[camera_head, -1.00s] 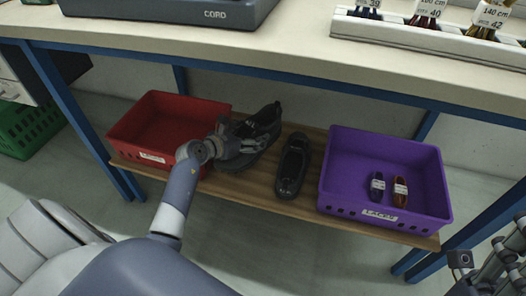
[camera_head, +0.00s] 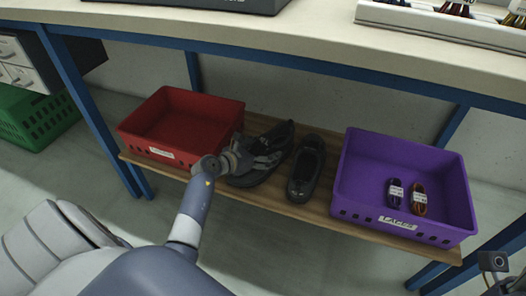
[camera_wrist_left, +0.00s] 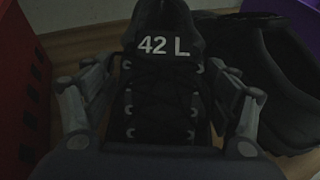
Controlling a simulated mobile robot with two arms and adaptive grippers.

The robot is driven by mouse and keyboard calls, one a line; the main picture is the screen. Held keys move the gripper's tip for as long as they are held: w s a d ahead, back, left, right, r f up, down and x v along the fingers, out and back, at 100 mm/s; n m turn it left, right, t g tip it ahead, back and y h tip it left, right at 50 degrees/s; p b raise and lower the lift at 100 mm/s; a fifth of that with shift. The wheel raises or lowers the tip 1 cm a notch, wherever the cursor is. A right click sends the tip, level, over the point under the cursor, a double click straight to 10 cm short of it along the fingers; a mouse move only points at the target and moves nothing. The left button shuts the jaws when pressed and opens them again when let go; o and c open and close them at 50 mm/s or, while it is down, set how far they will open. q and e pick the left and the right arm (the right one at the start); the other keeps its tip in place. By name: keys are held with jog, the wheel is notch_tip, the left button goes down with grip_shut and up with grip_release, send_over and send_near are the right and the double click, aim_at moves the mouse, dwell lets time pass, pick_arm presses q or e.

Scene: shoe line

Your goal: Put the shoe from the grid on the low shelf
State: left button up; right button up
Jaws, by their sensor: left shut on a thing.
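A black lace-up shoe (camera_head: 263,166) is on the low wooden shelf (camera_head: 280,203), between the red crate and another black shoe (camera_head: 307,167). My left gripper (camera_head: 255,160) is shut on the lace-up shoe. In the left wrist view the lace-up shoe (camera_wrist_left: 162,75) shows the marking "42 L" on its tongue, and the fingers of my left gripper (camera_wrist_left: 160,105) lie on both its sides. The other shoe (camera_wrist_left: 290,85) lies close to its right. Of my right arm only a small part shows at the lower right edge; its fingers are not clearly seen. The shoe's sole is hidden.
A red crate (camera_head: 160,152) stands left of the shoes. A purple crate (camera_head: 345,205) with two bundles of laces (camera_head: 394,192) stands right of them. The table top (camera_head: 330,30) overhangs the shelf, and blue legs (camera_head: 90,110) frame it.

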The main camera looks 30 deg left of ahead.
pick_arm(q)
jog(key=shift+f, duration=0.15)
jog(key=o, duration=1.4)
